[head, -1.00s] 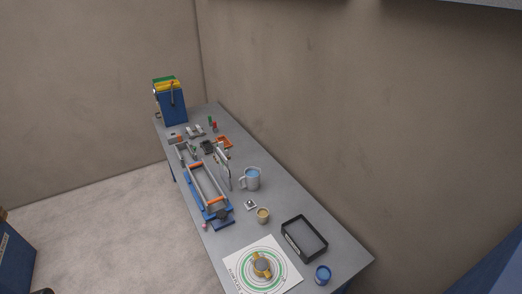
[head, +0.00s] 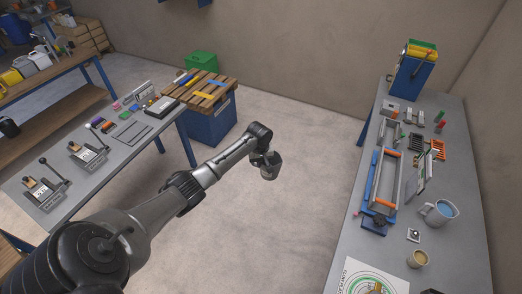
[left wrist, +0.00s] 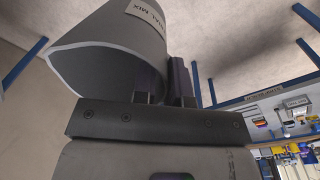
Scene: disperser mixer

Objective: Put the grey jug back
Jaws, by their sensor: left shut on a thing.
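The grey jug (left wrist: 110,50) is in my left gripper. The left wrist view shows its open mouth with a pointed lip and part of a label ending in "MIX". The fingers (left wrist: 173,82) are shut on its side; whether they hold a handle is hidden. In the head view my left gripper (head: 265,153) is out over the floor between the two tables, with the grey jug (head: 271,171) at its tip. A second, pale grey jug (head: 438,213) with blue contents stands on the right table. My right gripper is not in view.
The right table (head: 460,180) holds a blue frame (head: 376,190), a tan cup (head: 417,258) and a round target sheet (head: 362,280). The left table (head: 75,205) carries clamps and small items. A blue crate (head: 212,122) with wooden slats stands behind. The floor between is clear.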

